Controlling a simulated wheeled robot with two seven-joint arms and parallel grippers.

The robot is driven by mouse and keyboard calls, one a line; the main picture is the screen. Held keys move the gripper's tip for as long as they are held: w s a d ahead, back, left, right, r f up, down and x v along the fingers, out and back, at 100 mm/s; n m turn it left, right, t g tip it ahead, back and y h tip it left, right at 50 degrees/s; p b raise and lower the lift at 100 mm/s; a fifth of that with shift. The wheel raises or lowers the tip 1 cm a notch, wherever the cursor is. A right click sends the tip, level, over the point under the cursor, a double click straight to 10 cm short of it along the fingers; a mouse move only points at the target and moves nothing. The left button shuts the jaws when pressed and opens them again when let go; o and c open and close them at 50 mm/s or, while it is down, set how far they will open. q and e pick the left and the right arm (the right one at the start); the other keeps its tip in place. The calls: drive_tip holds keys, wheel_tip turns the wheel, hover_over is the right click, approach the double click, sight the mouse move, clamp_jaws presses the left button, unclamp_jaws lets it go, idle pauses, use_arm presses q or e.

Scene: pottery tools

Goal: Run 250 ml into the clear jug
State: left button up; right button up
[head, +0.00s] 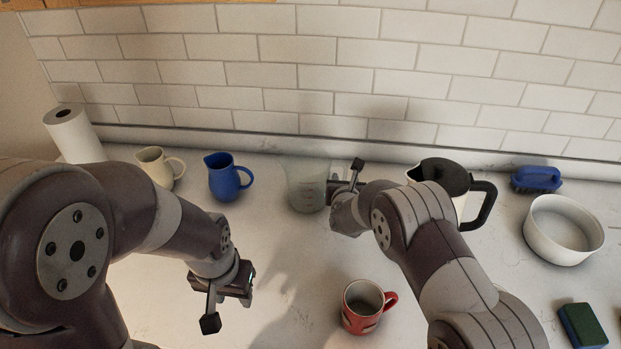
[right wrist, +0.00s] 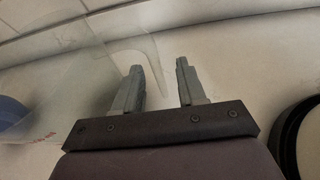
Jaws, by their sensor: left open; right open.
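The clear jug (head: 305,186) stands upright on the counter near the back wall in the head view. Its see-through side with red markings also shows at the left of the right wrist view (right wrist: 75,95). My right gripper (head: 350,180) is open beside the jug's right side, at its handle. My left gripper (head: 228,300) is open and empty above the counter at the left. No tap shows.
A cream jug (head: 155,168) and a blue jug (head: 224,177) stand left of the clear jug. A kettle (head: 450,180) is behind my right arm. A red mug (head: 363,307) stands in front. A white bowl (head: 563,230), blue brush (head: 537,179) and sponge (head: 582,326) are at right.

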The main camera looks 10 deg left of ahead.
clamp_jaws()
drive_tip(key=shift+r, duration=0.1)
